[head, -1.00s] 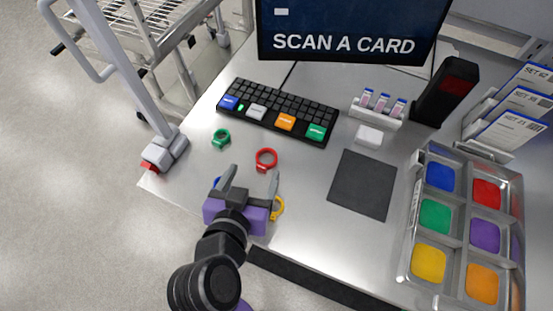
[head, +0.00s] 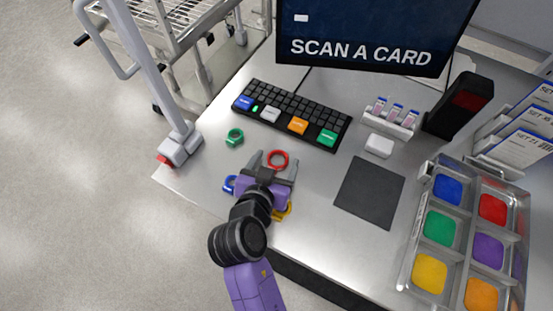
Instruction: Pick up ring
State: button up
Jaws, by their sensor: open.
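Several coloured rings lie on the metal table. The red ring (head: 278,153) is just beyond my gripper (head: 271,163), near and partly between its fingertips. My gripper is open, its two grey fingers spread toward the red ring; I cannot tell whether they touch it. The green ring (head: 235,137) lies to the left, apart from the gripper. The blue ring (head: 229,184) is partly hidden at the gripper's left side. The yellow ring (head: 284,211) is partly hidden behind the gripper's right side.
A keyboard (head: 291,115) stands beyond the rings, under a screen (head: 372,36). A dark mat (head: 369,192) lies right of the gripper. A metal tray (head: 410,240) with coloured compartments is at the right. A grey post with a clamp (head: 180,146) stands at the left table edge.

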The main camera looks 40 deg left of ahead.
aim_at(275, 165)
jog(key=c, duration=1.4)
jog(key=shift+r, duration=0.15)
notch_tip(275, 165, up, 20)
jog(key=b, duration=0.1)
